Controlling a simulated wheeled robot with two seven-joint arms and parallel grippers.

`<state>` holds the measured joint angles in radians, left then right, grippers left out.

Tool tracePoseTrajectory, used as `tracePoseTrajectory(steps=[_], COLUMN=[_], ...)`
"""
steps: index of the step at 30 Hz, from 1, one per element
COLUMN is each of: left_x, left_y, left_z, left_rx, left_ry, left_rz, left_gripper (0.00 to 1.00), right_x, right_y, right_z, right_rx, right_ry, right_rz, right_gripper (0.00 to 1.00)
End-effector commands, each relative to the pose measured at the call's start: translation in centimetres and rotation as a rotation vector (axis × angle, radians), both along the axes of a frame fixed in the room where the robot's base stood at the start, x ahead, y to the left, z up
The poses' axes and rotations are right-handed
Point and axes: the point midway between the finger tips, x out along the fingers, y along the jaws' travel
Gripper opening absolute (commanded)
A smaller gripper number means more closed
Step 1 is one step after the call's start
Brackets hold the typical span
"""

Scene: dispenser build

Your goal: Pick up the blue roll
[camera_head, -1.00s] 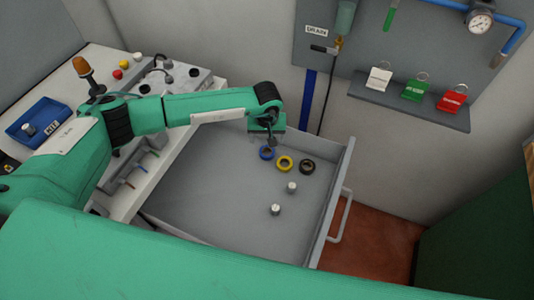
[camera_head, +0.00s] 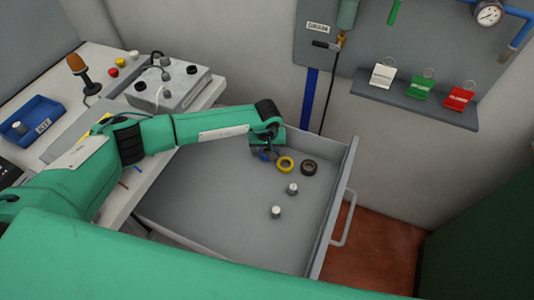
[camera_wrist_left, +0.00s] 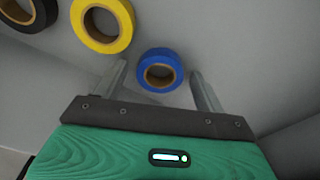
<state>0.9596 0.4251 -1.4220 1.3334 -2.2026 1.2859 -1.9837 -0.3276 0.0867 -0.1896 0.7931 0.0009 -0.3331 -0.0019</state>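The blue roll (camera_head: 264,154) lies in the open grey drawer (camera_head: 200,212), near its back corner. In the head view my left gripper (camera_head: 273,156) is right over it and hides part of it. In the left wrist view the blue roll (camera_wrist_left: 160,70) shows whole, with a brown core. There my left gripper (camera_wrist_left: 160,80) is open, with one finger to each side of the roll and a gap on both sides. I cannot tell whether the fingertips are down at the roll's height. My right gripper is not in view.
A yellow roll (camera_head: 286,164) and a black roll (camera_head: 309,167) lie in a row to the right of the blue one. Two small white-topped knobs (camera_head: 276,212) stand nearer the drawer's front. The drawer's walls are close behind the left gripper. The drawer's left part is clear.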

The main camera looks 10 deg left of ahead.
Motion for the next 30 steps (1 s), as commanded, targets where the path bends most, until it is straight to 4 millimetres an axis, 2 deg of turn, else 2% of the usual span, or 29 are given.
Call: tracePoseTrajectory(steps=[1,6,20,26,30], left_x=[0.0,0.0,0.0,0.1,0.1], left_y=[0.0,0.0,0.0,0.1,0.0], left_z=[0.0,0.0,0.5,2.8,5.7], left_rx=[0.000,0.000,0.000,0.000,0.000], left_ry=[0.000,0.000,-0.001,-0.002,-0.004], left_rz=[0.000,0.000,0.000,0.000,0.000], left_gripper=[0.61,0.28,0.27,0.27,0.27], right_x=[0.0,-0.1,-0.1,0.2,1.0], right_y=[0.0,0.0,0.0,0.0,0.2], right_z=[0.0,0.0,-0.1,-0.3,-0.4], right_rx=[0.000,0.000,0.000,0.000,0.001], right_ry=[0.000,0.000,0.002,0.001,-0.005], right_rz=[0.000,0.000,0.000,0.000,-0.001], right_gripper=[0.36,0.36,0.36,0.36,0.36])
